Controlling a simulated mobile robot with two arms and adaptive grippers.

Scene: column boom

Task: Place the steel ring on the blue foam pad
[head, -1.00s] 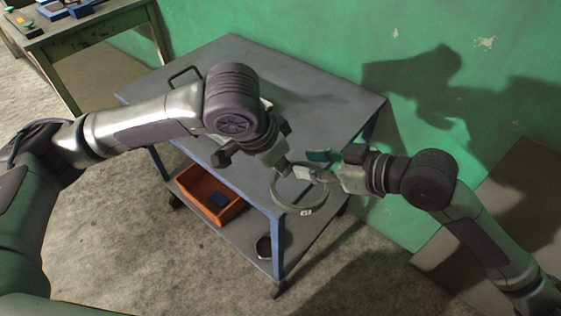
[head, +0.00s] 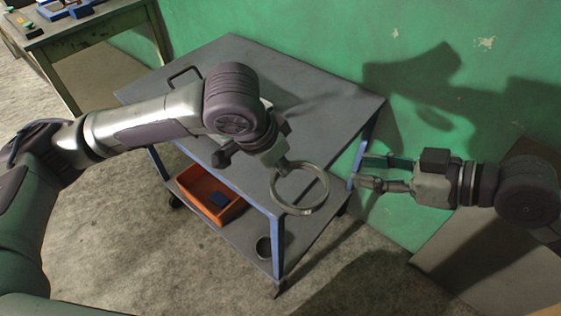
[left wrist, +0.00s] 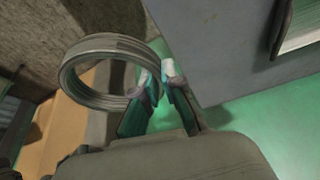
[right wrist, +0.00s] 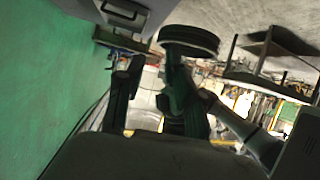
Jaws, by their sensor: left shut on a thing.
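The steel ring (head: 294,211) is a grey hoop hanging out past the cart's front right corner, clear of the cart top. My left gripper (head: 281,166) is shut on the ring's rim; the left wrist view shows the ring (left wrist: 72,78) with its edge between the two fingertips (left wrist: 159,88). My right gripper (head: 362,172) is open and empty, a little to the right of the ring and apart from it. I cannot clearly identify the blue foam pad; a small blue block (head: 219,199) lies in the orange bin, and blue items (head: 62,8) sit on the far bench.
The grey cart top (head: 310,95) is mostly bare under my left arm. The orange bin (head: 190,184) and a dark round cup (head: 263,247) stand on its lower shelf. A green wall (head: 450,110) closes off the back. The bench (head: 90,35) stands far left.

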